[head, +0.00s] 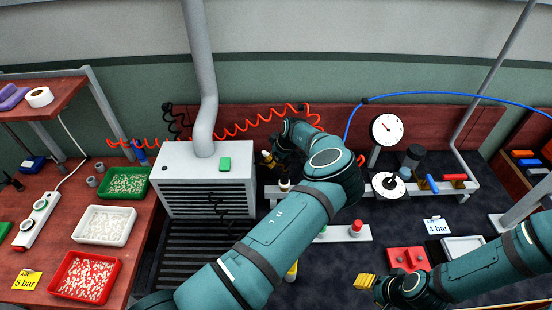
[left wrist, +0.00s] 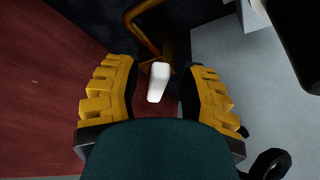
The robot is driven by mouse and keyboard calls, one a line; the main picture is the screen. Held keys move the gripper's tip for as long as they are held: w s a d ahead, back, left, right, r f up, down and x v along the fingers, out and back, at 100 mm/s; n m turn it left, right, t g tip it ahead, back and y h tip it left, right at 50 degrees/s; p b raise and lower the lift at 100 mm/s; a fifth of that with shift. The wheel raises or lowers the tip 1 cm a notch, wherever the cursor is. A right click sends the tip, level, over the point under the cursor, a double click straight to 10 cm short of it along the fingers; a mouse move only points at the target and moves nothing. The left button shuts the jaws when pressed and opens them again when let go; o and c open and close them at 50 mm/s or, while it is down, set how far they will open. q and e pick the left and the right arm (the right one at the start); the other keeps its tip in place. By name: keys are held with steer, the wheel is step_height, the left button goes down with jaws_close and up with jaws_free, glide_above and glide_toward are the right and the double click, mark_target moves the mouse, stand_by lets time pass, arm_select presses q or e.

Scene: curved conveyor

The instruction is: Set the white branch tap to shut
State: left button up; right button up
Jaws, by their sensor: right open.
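The white tap handle (left wrist: 158,82) shows in the left wrist view, lying lengthwise in the gap between the two yellow fingers. A brass-coloured pipe or fitting (left wrist: 145,35) is behind it. My left gripper (left wrist: 157,98) is open around the handle, with visible room on both sides. In the head view, my left gripper (head: 270,160) is at the left end of the pipe, and a small white piece (head: 284,187) shows just below it. My left arm hides much of this area. My right gripper (head: 365,282) is open and empty at the lower right, away from the taps.
Blue (head: 432,184) and red (head: 453,177) tap handles sit on the pipe (head: 416,190) farther right, near a round gauge (head: 387,129). A grey box (head: 205,185) with a green button stands left of my left gripper. A red coiled hose (head: 235,130) runs behind.

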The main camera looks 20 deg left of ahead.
arm_select(q)
jaws_close()
steer(key=shift+s, duration=0.15)
steer(key=shift+s+a+m+t+h+b, duration=0.3)
steer(key=shift+s+m+b, duration=0.2)
steer(key=shift+m, duration=0.65)
steer(key=shift+s+a+m+t+h+b, duration=0.3)
steer(key=shift+s+m+t+b, duration=0.2)
steer(key=shift+m, duration=0.7)
steer(key=shift+s+a+m+t+h+b, duration=0.2)
steer(key=shift+s+a+m+t+b, duration=0.25)
steer(key=shift+m, duration=0.7)
steer(key=shift+w+d, duration=0.1)
steer(key=shift+d, duration=0.05)
steer(key=shift+o, duration=1.6)
jaws_free()
steer(key=shift+w, duration=0.1)
